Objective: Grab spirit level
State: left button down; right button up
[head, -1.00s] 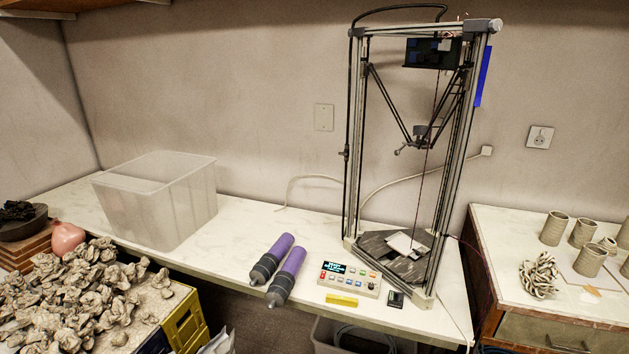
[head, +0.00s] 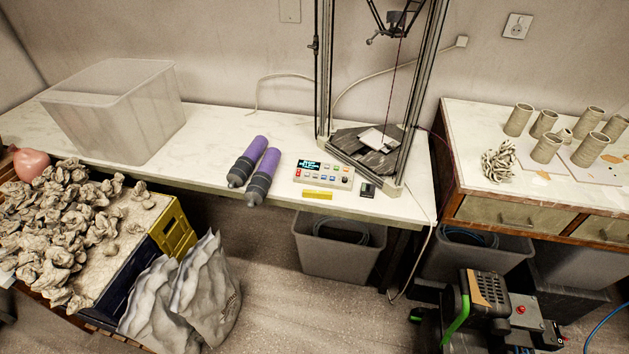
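A small yellow bar, which looks like the spirit level (head: 318,195), lies flat near the front edge of the white table (head: 215,150). It is just in front of the control box (head: 324,174) with a lit display and buttons. Nothing covers it. Neither of my grippers shows in the head view.
Two purple and grey cylinders (head: 258,176) lie left of the control box. A delta printer frame (head: 410,95) stands behind it, and a small black device (head: 367,190) lies to the right. A clear bin (head: 115,110) stands at the left. A grey bin (head: 338,250) is under the table.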

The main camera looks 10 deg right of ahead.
aim_at(307, 194)
jog(key=z, duration=2.7)
jog(key=k, duration=1.3)
jog(key=u, duration=0.85)
